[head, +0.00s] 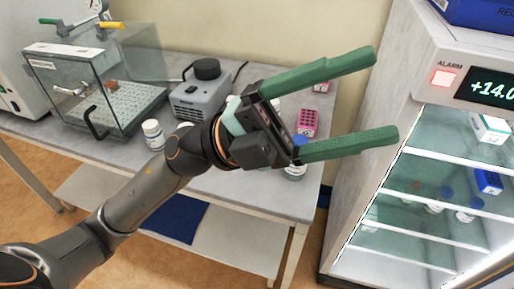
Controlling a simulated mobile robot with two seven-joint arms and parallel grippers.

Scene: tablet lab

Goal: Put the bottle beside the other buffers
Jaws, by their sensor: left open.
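A bottle with a blue cap and white label (295,174) stands at the front right of the bench, partly hidden behind the lower finger of my left gripper. My left gripper (384,95) has long green fingers spread wide, empty, pointing right toward the fridge. It appears above and in front of the bench; I cannot tell its exact distance from the bottle. My right gripper is not in view.
The bench (232,190) holds a white-capped bottle (152,135), a grey device (200,95), a pink tube rack (308,122) and a clear glass box (95,90). The fridge shows a red alarm light (443,78) and holds a blue box (488,181). A floor gap separates bench and fridge.

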